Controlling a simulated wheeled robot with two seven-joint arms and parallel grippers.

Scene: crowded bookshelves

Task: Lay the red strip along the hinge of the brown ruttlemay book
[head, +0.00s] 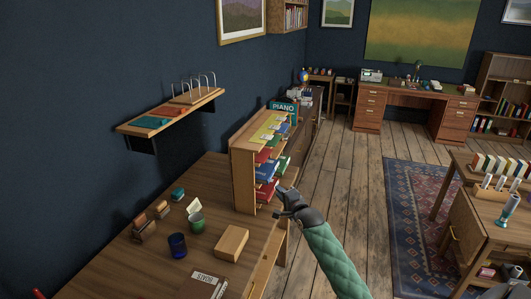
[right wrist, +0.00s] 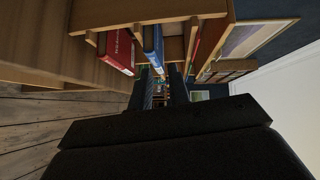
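I cannot make out which book is the brown ruttlemay book, and I cannot identify the red strip for certain. A small red thing (head: 38,294) shows at the bottom left edge of the head view, cut off. My right gripper (head: 283,201) is in front of the lower right side of the wooden book rack (head: 243,178). In the right wrist view its two dark fingers (right wrist: 163,88) stand apart with nothing seen between them. A red book (right wrist: 117,50) and a blue book (right wrist: 153,45) are close by on a shelf there. My left gripper is not in view.
A wall shelf (head: 170,110) hangs above.

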